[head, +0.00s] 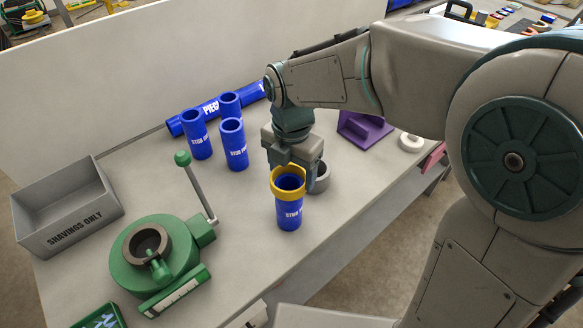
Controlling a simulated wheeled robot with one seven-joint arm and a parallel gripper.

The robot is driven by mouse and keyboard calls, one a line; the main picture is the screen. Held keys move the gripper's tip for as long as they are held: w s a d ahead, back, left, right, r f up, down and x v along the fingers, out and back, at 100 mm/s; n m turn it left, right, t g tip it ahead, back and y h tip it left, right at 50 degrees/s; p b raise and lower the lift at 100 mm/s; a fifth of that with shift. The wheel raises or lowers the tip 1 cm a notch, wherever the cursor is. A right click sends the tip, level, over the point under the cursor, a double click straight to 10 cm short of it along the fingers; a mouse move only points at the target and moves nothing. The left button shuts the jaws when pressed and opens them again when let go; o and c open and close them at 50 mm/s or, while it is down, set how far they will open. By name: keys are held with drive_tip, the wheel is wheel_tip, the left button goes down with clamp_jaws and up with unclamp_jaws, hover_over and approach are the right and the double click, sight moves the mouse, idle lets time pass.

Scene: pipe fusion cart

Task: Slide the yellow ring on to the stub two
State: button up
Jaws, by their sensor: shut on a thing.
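The yellow ring (289,195) is at the top of a blue stub (289,217) that stands upright near the table's front edge. The stub's blue mouth shows inside the ring. I cannot tell whether the ring is around the stub's end or just above it. My gripper (296,173) is shut on the ring at its far side, pointing down. The stub's label starts with "STUB"; its number is not legible. Three more blue stubs stand upright further back: one at the left (197,138), one behind (229,104) and one in front (234,148).
A grey ring-shaped part (321,180) is close behind the stub, partly hidden by my gripper.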

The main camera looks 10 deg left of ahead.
sight(291, 181)
drive_tip(key=shift+f+b, duration=1.45)
drive_tip(key=shift+f, duration=0.7)
drive_tip(key=o, duration=1)
drive_tip(key=shift+o, duration=0.2)
drive_tip(key=shift+r, duration=0.1)
wheel_tip(291, 181, up, 14)
drive_tip(key=shift+d, duration=0.1)
drive_tip(key=s+d+f+m+t, duration=0.1)
drive_tip(key=s+d+f+m, duration=0.2)
drive_tip(key=d+m, duration=0.4)
drive_tip(key=s+d+f+m+t, duration=0.1)
drive_tip(key=s+d+f+m, duration=0.2)
drive_tip(key=d+m, duration=0.4)
drive_tip(key=s+d+f+m+t, duration=0.1)
drive_tip(key=s+d+f+m, duration=0.2)
drive_tip(key=d+m, duration=0.5)
drive_tip(key=f+m, duration=0.1)
drive_tip(key=m, duration=0.8)
